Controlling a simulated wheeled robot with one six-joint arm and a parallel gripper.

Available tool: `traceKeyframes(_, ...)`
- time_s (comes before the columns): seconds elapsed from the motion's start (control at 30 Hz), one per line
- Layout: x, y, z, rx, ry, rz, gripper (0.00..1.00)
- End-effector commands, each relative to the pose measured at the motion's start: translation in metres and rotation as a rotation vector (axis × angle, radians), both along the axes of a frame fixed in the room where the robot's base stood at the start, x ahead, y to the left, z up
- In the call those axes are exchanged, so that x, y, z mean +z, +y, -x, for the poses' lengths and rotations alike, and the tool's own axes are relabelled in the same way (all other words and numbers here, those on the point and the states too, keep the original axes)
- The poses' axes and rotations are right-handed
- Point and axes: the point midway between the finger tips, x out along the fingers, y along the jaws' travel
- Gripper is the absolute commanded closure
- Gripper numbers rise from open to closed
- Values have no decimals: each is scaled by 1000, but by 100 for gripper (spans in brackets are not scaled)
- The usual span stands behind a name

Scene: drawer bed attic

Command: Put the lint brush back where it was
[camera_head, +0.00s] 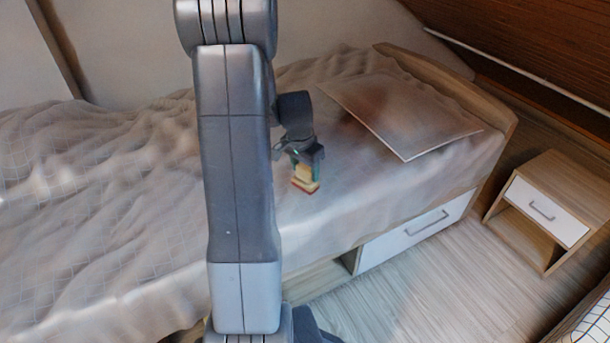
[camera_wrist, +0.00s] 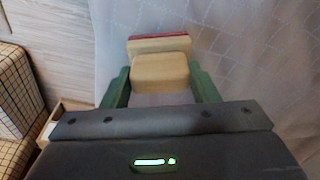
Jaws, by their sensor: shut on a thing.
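The lint brush (camera_head: 305,179) has a pale wooden body with a red edge along its lower side. My gripper (camera_head: 306,168) is shut on it, at the near side of the bed. In the wrist view, the brush (camera_wrist: 160,68) sits between the two green fingers of my gripper (camera_wrist: 162,88), its red strip at the far end.
The bed (camera_head: 120,220) has rumpled covers and a flat, pillow-like panel (camera_head: 400,110) at its headboard end. A white drawer (camera_head: 415,232) is in the bed's side. A nightstand (camera_head: 540,210) stands at the right. Wooden floor (camera_head: 400,290) is clear between them.

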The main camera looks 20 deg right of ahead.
Motion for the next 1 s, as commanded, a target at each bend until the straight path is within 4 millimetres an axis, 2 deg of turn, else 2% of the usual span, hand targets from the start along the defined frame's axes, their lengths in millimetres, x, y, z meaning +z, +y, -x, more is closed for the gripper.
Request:
traceKeyframes(0.03,-12,0,1,0,4,-1,71)
traceKeyframes(0.1,-18,0,0,0,1,0,71)
traceKeyframes(0.4,-20,0,0,0,1,0,71)
traceKeyframes(0.43,-20,0,0,-1,1,0,44)
traceKeyframes(0.53,-19,0,0,-1,1,0,24)
traceKeyframes(0.87,-16,0,0,-1,0,-1,24)
traceKeyframes(1.0,1,2,1,-1,-3,1,24)
